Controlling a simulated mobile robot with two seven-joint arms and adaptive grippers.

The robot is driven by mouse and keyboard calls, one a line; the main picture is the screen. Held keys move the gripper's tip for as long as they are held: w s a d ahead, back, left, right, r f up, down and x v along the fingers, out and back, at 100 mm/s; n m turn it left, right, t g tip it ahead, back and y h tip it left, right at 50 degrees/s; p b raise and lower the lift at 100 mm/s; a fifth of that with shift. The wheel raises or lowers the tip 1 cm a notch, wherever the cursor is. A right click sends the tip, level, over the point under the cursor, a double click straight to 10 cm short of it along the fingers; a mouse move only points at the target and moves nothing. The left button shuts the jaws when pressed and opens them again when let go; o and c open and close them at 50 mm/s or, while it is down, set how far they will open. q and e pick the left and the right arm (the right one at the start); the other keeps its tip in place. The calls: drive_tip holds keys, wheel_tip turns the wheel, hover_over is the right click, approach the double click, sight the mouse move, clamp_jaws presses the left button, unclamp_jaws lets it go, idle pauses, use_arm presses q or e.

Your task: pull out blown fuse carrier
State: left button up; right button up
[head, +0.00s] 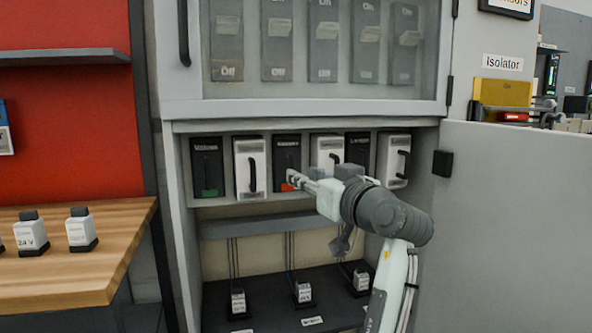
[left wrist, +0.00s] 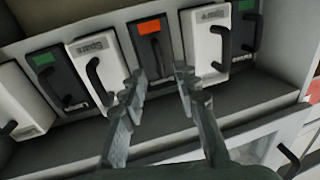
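The blown fuse carrier (head: 288,151) is the black one with an orange-red flag, third from the left in the cabinet row in the head view. In the left wrist view, which looks upside down, its orange flag (left wrist: 150,27) and dark handle (left wrist: 157,56) show near the top middle. My left gripper (head: 292,180) is in front of its lower part. Its two fingers (left wrist: 159,72) are spread, with the handle showing between their tips and nothing visibly gripped. I cannot tell how far the tips are from the handle. My right gripper is not in view.
White and black carriers stand close on both sides, including a white one (head: 250,167) and a green-flagged black one (head: 207,166). Switches sit behind the upper panel. Below is a shelf with small wired blocks (head: 304,293). An open grey door (head: 520,220) stands right, a wooden bench (head: 90,270) left.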

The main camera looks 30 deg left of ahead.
sight(287, 163)
use_arm(q)
drive_tip(key=x, duration=0.4)
drive_tip(key=shift+w+a, duration=0.1)
drive_tip(key=c, duration=0.6)
clamp_jaws()
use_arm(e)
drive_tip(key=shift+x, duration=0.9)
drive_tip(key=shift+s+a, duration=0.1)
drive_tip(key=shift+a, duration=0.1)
